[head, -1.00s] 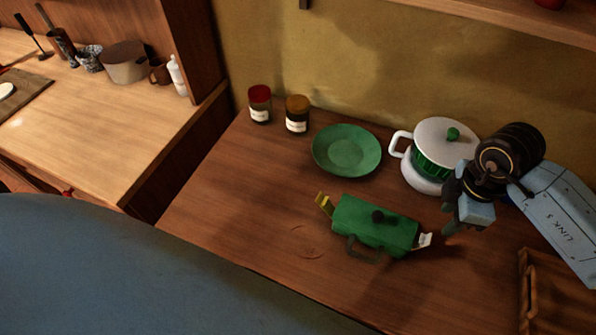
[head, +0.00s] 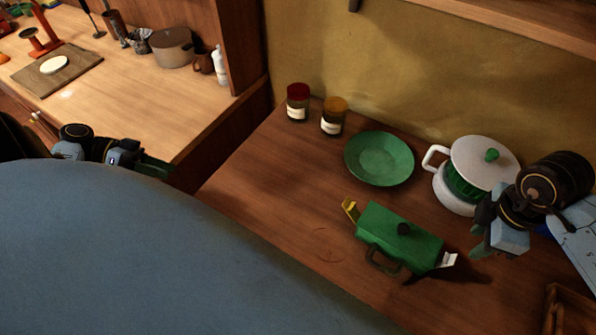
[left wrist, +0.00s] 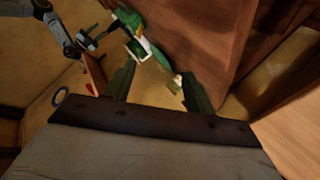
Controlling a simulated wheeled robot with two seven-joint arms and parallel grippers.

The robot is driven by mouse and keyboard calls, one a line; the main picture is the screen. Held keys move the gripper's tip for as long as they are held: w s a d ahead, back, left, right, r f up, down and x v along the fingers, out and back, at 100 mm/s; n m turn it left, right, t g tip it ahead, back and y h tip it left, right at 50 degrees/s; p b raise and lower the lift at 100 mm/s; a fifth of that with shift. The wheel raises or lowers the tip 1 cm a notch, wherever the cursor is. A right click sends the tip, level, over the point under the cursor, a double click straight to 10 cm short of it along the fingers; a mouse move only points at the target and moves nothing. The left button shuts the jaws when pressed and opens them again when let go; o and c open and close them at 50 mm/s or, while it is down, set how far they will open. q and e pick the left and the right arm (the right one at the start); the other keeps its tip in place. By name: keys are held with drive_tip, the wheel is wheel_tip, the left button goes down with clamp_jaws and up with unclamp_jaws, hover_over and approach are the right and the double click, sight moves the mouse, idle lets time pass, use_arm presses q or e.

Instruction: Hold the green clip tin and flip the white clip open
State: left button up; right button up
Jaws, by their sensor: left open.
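The green clip tin (head: 398,238) lies on the brown counter, with a dark knob on top and a dark handle on its near side. Its white clip (head: 447,261) sticks out at the right end and a yellow clip (head: 350,209) at the left end. My right gripper (head: 478,247) hangs just right of the white clip, apart from the tin; its finger gap is unclear. My left gripper (head: 150,166) is far left of the tin, partly hidden. In the left wrist view its fingers (left wrist: 158,84) are apart and empty. A green and white thing beyond them is unclear.
A green plate (head: 379,159) and a white-lidded green pot (head: 470,172) stand behind the tin. Two jars (head: 333,116) stand at the back left. A wooden crate (head: 568,309) is at the right front. Counter left of the tin is clear.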

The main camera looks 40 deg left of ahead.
use_arm(q)
drive_tip(key=w+d+f+m+g+y, duration=0.1)
drive_tip(key=w+d+f+m+g, duration=0.1)
drive_tip(key=d, duration=0.5)
drive_tip(key=w+d+f+m+g+y, duration=0.1)
drive_tip(key=w+d+m+g, duration=0.2)
drive_tip(key=d, duration=0.4)
drive_tip(key=w+d+f+m+g, duration=0.2)
drive_tip(key=w+d+g, duration=0.2)
drive_tip(key=w+d, duration=0.2)
drive_tip(key=shift+w+d+f+m+y, duration=0.1)
drive_tip(key=shift+d+f+m+y, duration=0.1)
drive_tip(key=shift+d, duration=0.2)
drive_tip(key=shift+w+d+f+m+y, duration=0.1)
drive_tip(key=shift+d+m+y, duration=0.1)
drive_tip(key=shift+d, duration=0.2)
drive_tip(key=w+d+r+m+y, duration=0.2)
drive_tip(key=w+d+m+y, duration=0.25)
drive_tip(key=d, duration=0.45)
drive_tip(key=m+t+y, duration=0.2)
drive_tip(key=y, duration=0.2)
approach(350, 206)
wheel_tip(350, 206, down, 12)
drive_tip(key=shift+s+f, duration=0.15)
drive_tip(key=shift+f, duration=0.1)
